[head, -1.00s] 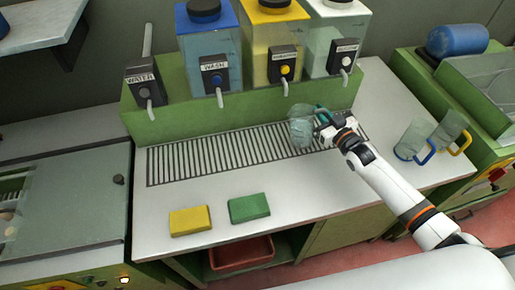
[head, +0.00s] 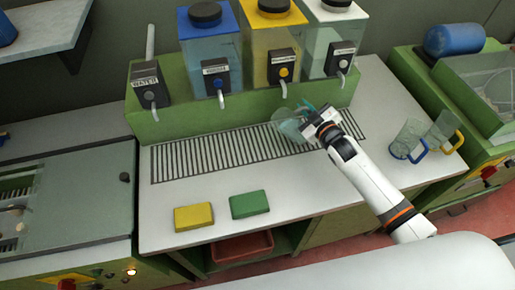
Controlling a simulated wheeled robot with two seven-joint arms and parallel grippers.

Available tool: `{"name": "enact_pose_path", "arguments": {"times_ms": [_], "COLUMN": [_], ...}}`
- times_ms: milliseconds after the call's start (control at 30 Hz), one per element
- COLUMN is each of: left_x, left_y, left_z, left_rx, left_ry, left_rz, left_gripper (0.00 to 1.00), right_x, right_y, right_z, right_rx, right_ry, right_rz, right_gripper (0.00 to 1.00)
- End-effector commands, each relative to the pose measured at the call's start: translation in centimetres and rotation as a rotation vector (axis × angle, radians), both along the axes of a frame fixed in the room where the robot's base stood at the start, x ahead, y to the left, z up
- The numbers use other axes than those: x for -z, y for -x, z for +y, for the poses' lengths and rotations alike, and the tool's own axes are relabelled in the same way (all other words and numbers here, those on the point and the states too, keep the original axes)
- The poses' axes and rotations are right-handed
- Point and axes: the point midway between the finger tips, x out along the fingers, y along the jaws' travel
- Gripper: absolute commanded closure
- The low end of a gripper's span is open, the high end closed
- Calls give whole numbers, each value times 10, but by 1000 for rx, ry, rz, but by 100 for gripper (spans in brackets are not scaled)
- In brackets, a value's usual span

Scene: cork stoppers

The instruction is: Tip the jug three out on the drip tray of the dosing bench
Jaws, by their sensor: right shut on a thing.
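A clear jug (head: 289,127) is held by my right gripper (head: 312,116) over the right part of the drip tray (head: 205,155). The jug is tilted strongly, with its mouth toward the left. A teal part, probably its handle, shows at the jaws. My right gripper is shut on it. Whether liquid is in the jug or running out cannot be told. The slotted dark drip tray is set in the white top of the dosing bench (head: 370,95). My left gripper is not in view.
Clear jugs with a blue handle (head: 410,139) and a yellow handle (head: 444,132) stand at the bench's right. Yellow (head: 193,217) and green (head: 249,204) blocks lie at the front. Dispensers with taps, among them a blue-lidded tank (head: 210,55), line the back.

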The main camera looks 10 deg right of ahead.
Motion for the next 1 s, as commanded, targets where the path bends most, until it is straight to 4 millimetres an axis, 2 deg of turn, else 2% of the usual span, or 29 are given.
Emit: {"name": "enact_pose_path", "arguments": {"times_ms": [300,1000], "left_x": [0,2], "left_y": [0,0], "left_z": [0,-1], "left_rx": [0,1], "left_ry": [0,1], "left_rz": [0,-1], "left_gripper": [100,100], "right_x": [-3,-4], "right_y": [0,1], "right_z": [13,23], "right_rx": [-1,-1], "right_ry": [155,331], "right_rz": [-9,-15], "right_gripper": [100,100]}}
